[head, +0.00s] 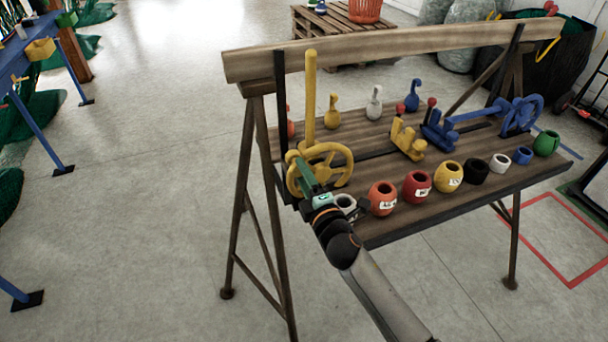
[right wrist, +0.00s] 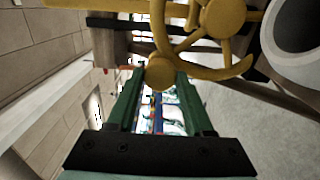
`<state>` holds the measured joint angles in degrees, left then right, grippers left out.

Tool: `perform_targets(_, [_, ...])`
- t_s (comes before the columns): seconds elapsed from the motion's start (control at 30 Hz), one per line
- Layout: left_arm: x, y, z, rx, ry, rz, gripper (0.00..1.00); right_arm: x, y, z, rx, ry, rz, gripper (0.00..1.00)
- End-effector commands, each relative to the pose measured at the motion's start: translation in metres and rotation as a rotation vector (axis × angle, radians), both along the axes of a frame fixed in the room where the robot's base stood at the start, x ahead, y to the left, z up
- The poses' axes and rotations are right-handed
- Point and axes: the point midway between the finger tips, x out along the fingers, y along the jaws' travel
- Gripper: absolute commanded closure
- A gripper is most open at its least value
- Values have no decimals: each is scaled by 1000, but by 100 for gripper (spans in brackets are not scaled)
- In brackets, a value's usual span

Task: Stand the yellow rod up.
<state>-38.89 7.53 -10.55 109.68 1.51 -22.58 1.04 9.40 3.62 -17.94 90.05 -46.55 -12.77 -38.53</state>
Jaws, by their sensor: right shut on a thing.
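The yellow rod (head: 310,95) stands upright, or very nearly so, at the left end of the wooden bench. A yellow spoked wheel (head: 343,152) is at its foot; the wheel also shows in the right wrist view (right wrist: 223,18). My right gripper (head: 300,166) is at the left side of this wheel. In the right wrist view its green fingers are shut on a round yellow knob (right wrist: 159,72) by the wheel's rim. The lower end of the rod is partly hidden behind the wheel. My left gripper is not in view.
Several coloured pots, including a red one (head: 416,187), line the bench's front edge. A yellow bracket (head: 406,141) stands mid-bench, right of the wheel. A blue rod (head: 474,114) with a blue wheel (head: 521,114) lies level farther right. A wooden beam (head: 400,48) runs above the back.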

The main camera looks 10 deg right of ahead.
Motion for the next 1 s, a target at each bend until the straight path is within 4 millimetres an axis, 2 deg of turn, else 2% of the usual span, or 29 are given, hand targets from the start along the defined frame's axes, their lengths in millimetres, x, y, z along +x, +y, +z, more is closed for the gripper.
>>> perform_targets(0.1, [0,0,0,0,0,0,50,-1,2,-2,-6,2,5,100])
perform_targets(0.13, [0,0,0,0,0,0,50,-1,2,-2,-6,2,5,47])
perform_targets(0.4, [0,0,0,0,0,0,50,-1,1,-2,-4,1,2,18])
perform_targets(0.77, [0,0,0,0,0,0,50,-7,-1,-2,-3,3,1,18])
perform_targets(0.87, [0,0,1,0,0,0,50,-19,-2,-2,-2,3,2,18])
perform_targets(1.0, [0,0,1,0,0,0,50,-46,-6,-3,-3,4,2,18])
